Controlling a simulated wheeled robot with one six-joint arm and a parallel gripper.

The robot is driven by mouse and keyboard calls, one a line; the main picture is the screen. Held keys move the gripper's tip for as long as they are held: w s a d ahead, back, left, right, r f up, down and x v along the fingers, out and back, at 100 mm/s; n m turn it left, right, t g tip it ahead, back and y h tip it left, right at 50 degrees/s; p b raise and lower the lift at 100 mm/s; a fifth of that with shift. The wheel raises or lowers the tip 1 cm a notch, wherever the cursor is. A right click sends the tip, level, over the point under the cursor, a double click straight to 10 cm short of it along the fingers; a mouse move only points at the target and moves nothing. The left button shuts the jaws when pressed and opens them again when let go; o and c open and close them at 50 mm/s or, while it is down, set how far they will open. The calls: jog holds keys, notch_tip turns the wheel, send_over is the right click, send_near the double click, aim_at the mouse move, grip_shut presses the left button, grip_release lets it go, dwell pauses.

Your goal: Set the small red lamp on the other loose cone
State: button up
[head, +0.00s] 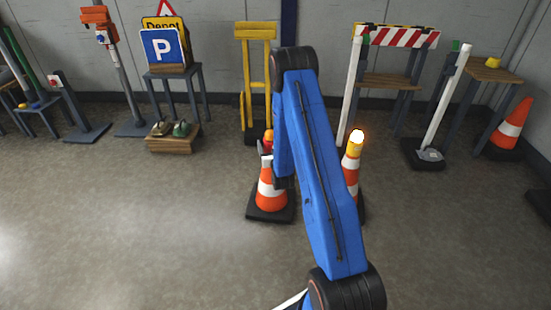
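A small lamp with a red body (265,146) and an orange-yellow top shows just above an orange-and-white cone (270,192) left of my arm. I cannot tell whether the lamp touches the cone. My gripper (267,158) is at the cone's top beside the lamp, mostly hidden by my blue arm; its fingers are too small to read. A second cone (351,175), right of my arm and partly hidden by it, bears a brightly lit yellow lamp (356,145). Another orange-and-white cone (514,122) leans on a dark base at the far right.
A yellow hand truck (256,40) stands behind the near cone. A striped barrier board (398,37), a white post (446,95) and a small table (490,72) are at right. A parking sign (163,46) and low wooden box (173,144) are at left. The front floor is clear.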

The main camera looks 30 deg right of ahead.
jog(key=v, duration=1.4)
jog(key=shift+s+a, duration=0.15)
jog(key=shift+s, duration=0.1)
jog(key=w+a+r+g+y, duration=0.2)
jog(key=w+a+r+g, duration=0.15)
jog(key=r, duration=0.65)
jog(key=s+a+r+n+g+y, duration=0.2)
jog(key=s+a+r+g, duration=0.1)
jog(key=s+a+r, duration=0.55)
jog(key=s+a+r+g, duration=0.2)
jog(key=s+r, duration=0.2)
jog(key=s, duration=0.7)
jog(key=s+a+r+n+g, duration=0.1)
jog(key=s+r, duration=0.3)
jog(key=s, duration=0.7)
jog(key=s+a+r+g+y, duration=0.1)
jog(key=s+a+r+g, duration=0.2)
jog(key=s, duration=0.9)
jog(key=shift+r, duration=0.75)
